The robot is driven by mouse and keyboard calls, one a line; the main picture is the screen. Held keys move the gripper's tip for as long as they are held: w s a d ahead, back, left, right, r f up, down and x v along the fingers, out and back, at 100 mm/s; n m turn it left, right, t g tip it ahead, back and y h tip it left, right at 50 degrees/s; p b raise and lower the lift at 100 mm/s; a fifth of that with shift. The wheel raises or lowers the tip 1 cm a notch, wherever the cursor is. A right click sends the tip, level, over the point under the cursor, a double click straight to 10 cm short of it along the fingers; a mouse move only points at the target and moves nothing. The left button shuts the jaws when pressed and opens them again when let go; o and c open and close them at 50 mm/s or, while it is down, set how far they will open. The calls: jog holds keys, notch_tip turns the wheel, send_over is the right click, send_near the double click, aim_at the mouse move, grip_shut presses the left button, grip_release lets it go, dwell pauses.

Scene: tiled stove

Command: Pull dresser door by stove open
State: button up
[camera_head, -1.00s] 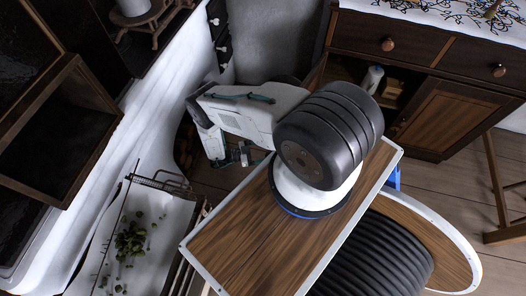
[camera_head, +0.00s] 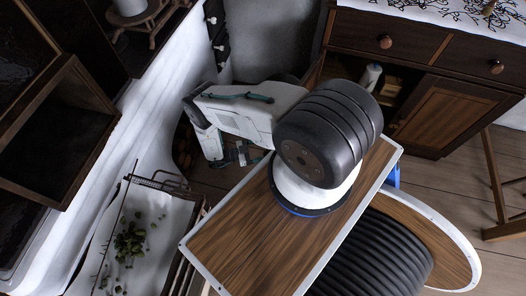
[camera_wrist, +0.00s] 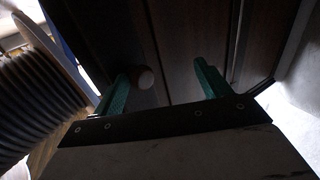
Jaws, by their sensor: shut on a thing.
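The dark wooden dresser (camera_head: 446,58) stands at the upper right in the head view. Its left compartment is uncovered, and the door by the stove (camera_head: 315,72) stands swung out, seen as a narrow brown strip behind my arm. In the wrist view the dark door panel (camera_wrist: 185,50) fills the middle. My gripper (camera_wrist: 163,87) is shut on this knob, though the contact is dim. In the head view my gripper (camera_head: 240,155) is low beside the stove, and the knob is hidden there.
The white stove wall (camera_head: 172,80) runs along the left. The dresser's right door (camera_head: 442,112) is closed. A white bottle (camera_head: 371,77) stands in the uncovered compartment. A wooden stool (camera_head: 492,180) is at the far right. Plank floor (camera_head: 425,180) shows free between dresser and stool.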

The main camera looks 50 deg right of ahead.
jog(key=r, duration=0.3)
jog(key=shift+w+d+r, duration=0.15)
jog(key=shift+w, duration=0.1)
jog(key=shift+c, duration=0.7)
jog(key=s+a+r, duration=0.1)
jog(key=s+a, duration=0.2)
jog(key=s, duration=0.4)
jog(key=s+a, duration=0.3)
jog(key=s, duration=0.5)
jog(key=shift+s+r, duration=0.2)
jog(key=shift+r, duration=0.15)
